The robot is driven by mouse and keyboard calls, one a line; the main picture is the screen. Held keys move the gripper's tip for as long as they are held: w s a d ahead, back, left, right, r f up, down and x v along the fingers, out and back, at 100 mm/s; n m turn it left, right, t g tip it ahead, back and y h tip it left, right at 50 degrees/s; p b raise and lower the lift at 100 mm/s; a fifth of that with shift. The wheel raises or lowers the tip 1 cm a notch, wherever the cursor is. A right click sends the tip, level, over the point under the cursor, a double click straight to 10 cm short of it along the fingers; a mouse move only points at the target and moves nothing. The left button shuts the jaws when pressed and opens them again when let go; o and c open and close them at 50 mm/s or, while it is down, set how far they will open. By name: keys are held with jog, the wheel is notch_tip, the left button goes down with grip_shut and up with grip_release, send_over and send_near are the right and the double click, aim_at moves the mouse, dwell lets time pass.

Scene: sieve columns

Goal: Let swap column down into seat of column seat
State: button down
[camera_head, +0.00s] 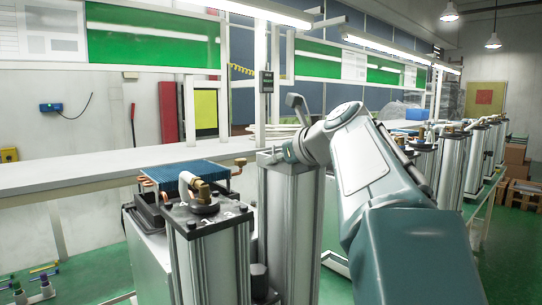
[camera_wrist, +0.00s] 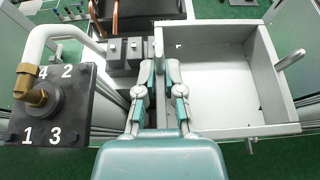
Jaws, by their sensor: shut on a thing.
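A tall silver column (camera_head: 290,235), which I take to be the swap column, stands upright at the middle of the head view. In the wrist view its top appears as an open grey box (camera_wrist: 225,132) with a pale floor and a pin on its right wall. My gripper (camera_wrist: 163,68) is at the left wall of this box, fingers close together and shut on that wall. In the head view my gripper (camera_head: 290,150) is at the column's top. The column's lower end and the seat under it are hidden, so I cannot tell whether they touch.
Left of the column stands another column with a black numbered cap (camera_head: 207,210) and brass elbow; the cap (camera_wrist: 50,105) also shows in the wrist view. A blue finned block (camera_head: 190,174) lies behind it. A long white bench (camera_head: 100,172) runs behind. Several columns line the right.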

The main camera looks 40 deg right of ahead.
aim_at(276, 200)
jog(key=shift+f, duration=2.2)
jog(key=shift+s+f, duration=0.1)
jog(key=shift+f, duration=1.85)
dwell(0.3)
jog(key=c, duration=0.7)
grip_release()
jog(key=shift+f, duration=0.2)
jog(key=v, duration=1.2)
jog(key=shift+a, duration=0.15)
